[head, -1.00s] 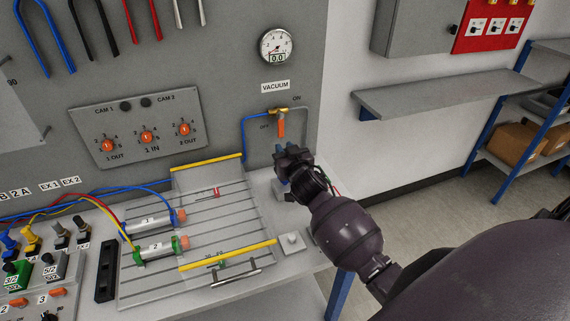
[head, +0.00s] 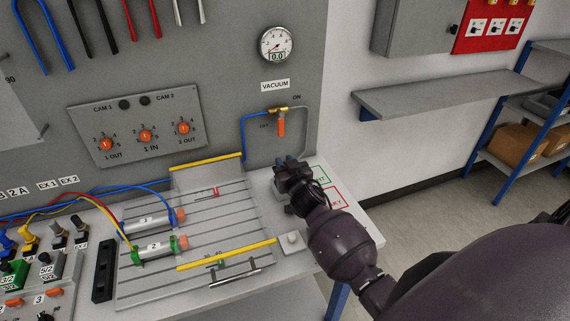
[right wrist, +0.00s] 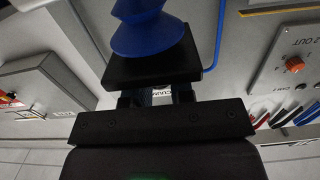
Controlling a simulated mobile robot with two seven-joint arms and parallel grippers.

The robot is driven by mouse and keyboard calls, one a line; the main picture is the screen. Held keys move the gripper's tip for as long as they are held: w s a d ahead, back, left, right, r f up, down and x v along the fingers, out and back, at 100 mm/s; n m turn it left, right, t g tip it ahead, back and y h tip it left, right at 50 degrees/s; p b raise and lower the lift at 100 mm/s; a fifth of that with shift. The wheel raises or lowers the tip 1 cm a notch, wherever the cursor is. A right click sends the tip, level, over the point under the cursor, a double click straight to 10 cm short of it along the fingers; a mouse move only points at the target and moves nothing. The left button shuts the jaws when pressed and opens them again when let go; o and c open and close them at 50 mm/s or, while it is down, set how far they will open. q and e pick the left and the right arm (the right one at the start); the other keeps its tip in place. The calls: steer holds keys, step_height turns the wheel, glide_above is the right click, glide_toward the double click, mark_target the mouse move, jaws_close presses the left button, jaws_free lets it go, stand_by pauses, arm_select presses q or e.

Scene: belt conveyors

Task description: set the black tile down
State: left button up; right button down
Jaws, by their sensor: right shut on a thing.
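The black tile (right wrist: 152,66) shows in the right wrist view as a flat dark slab at the fingers of my right gripper (right wrist: 157,97). The gripper is shut on it. A blue bellows suction cup (right wrist: 148,35) has its wide rim against or very close to the tile's far side; I cannot tell whether they touch. The wrist picture is upside down, so the cup is below the tile. In the head view my right gripper (head: 287,162) is over the bench below the vacuum valve, and it hides the tile and cup. My left gripper is not in view.
The vacuum valve (head: 281,127) has its orange lever hanging down, and the gauge (head: 277,44) reads 0.0. A slotted plate (head: 215,215) with cylinders lies to the left. Green and red outlined labels (head: 333,198) lie to the right. A small white button block (head: 292,241) stands in front.

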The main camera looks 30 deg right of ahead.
steer(key=shift+s+f, duration=0.15)
steer(key=shift+f, duration=0.2)
steer(key=c, duration=1)
jaws_free()
steer(key=shift+f, duration=0.25)
steer(key=shift+a+r, duration=0.1)
steer(key=shift+r, duration=0.3)
steer(key=shift+s+r+p, duration=0.15)
steer(key=shift+p, duration=0.25)
steer(key=shift+r+b+v, duration=0.15)
steer(key=shift+r+v, duration=0.05)
steer(key=shift+v, duration=2.65)
steer(key=shift+r+b+v, duration=0.15)
steer(key=shift+r+v, duration=0.05)
steer(key=shift+v, duration=2.65)
